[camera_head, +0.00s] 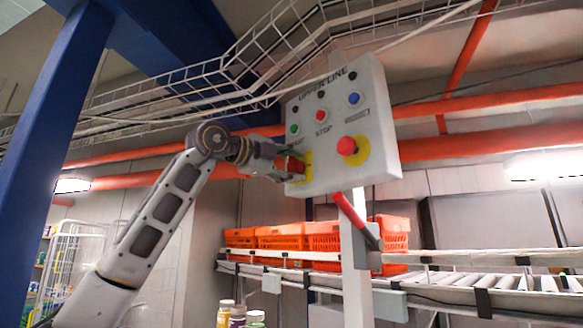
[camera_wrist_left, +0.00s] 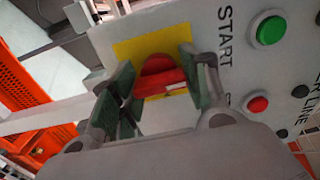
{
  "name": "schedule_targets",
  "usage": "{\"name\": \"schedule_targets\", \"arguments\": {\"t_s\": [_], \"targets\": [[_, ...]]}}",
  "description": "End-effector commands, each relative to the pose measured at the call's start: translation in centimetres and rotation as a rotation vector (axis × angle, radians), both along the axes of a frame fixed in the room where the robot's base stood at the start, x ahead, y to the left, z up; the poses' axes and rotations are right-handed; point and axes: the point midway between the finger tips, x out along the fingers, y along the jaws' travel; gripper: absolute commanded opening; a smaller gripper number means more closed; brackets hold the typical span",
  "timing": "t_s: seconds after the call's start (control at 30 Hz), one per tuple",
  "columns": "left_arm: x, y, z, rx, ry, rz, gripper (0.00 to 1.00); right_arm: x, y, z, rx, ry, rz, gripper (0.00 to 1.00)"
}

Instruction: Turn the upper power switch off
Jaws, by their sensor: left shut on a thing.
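The grey control panel (camera_head: 350,105) labelled "UPPER LINE" hangs on a post and tilts slightly. At its lower left is a red rotary power switch (camera_head: 293,165) on a yellow plate. In the left wrist view the same red switch (camera_wrist_left: 162,77) stands in front of the yellow plate (camera_wrist_left: 130,50). My left gripper (camera_head: 283,165) reaches the switch from the left. In the wrist view my left gripper's fingers (camera_wrist_left: 158,85) are on either side of the red knob and closed on it. Part of the knob is hidden by the fingers. My right gripper is not in view.
A red mushroom button (camera_head: 347,146) sits on a yellow disc at the panel's right. Green (camera_head: 294,129), red (camera_head: 322,115) and blue (camera_head: 354,98) buttons are above. A red-handled lever (camera_head: 350,211) juts below. Orange totes (camera_head: 281,237) stand behind on the conveyor. Wire cable tray (camera_head: 240,75) runs above.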

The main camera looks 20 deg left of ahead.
Motion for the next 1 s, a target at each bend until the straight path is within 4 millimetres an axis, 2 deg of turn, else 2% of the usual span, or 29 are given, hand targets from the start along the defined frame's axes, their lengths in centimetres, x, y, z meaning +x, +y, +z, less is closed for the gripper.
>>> {"name": "schedule_targets", "arguments": {"t_s": [0.1,0.13,0.3,0.53,0.6,0.73,1.0], "targets": [[0.0,0.0,0.0,-0.001,0.002,0.000,0.22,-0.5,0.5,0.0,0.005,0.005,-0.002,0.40],[0.0,0.0,0.0,-0.001,0.002,0.000,0.47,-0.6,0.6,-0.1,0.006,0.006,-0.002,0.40],[0.0,0.0,0.0,0.000,0.001,0.000,0.68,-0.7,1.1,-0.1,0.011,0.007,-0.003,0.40],[0.0,0.0,0.0,0.001,0.001,0.000,0.68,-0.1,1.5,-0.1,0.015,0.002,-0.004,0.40],[0.0,0.0,0.0,0.001,0.001,0.000,0.68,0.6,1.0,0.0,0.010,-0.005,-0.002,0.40],[-0.2,0.2,0.0,0.000,0.000,0.000,0.68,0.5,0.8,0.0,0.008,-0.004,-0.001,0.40],[-1.8,1.2,0.0,0.001,-0.001,0.001,0.68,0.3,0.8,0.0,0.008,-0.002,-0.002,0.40]]}}
